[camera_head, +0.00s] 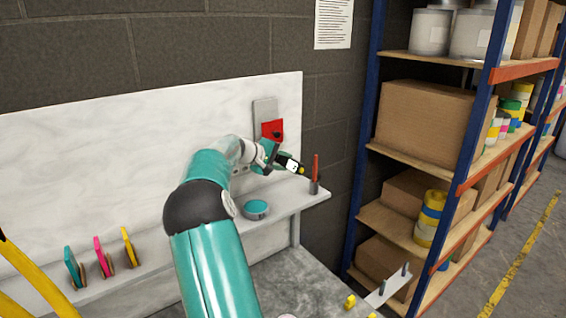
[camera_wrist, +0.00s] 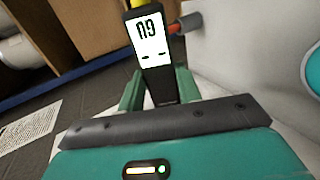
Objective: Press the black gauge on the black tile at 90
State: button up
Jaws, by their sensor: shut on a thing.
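My gripper (camera_head: 276,158) is shut on the black gauge (camera_head: 291,164), a dark handheld body with a white display and a yellow tip. In the wrist view the gauge (camera_wrist: 160,85) sits between my green fingers (camera_wrist: 158,92). Its display shows two large characters that I cannot read for certain, with small dark marks below. In the head view the gauge is in the air above the right part of the shelf, tip to the right. I cannot make out a black tile.
A white shelf (camera_head: 290,200) runs along the wall. It holds a round teal-topped container (camera_head: 256,208), an upright red stick in a grey holder (camera_head: 314,187), and teal, pink and yellow pieces (camera_head: 103,257) at left. A blue-and-orange rack with boxes (camera_head: 425,120) stands at right.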

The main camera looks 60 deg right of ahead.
aim_at(297, 169)
jog(key=shift+w+d, duration=0.3)
jog(key=shift+w, duration=0.3)
dwell(0.9)
dwell(0.5)
jog(key=shift+s+a, duration=0.6)
jog(key=shift+s, duration=0.6)
jog(key=shift+s+a, duration=0.65)
jog(key=shift+s, duration=0.55)
jog(key=shift+s+a, duration=0.6)
jog(key=shift+s, duration=0.6)
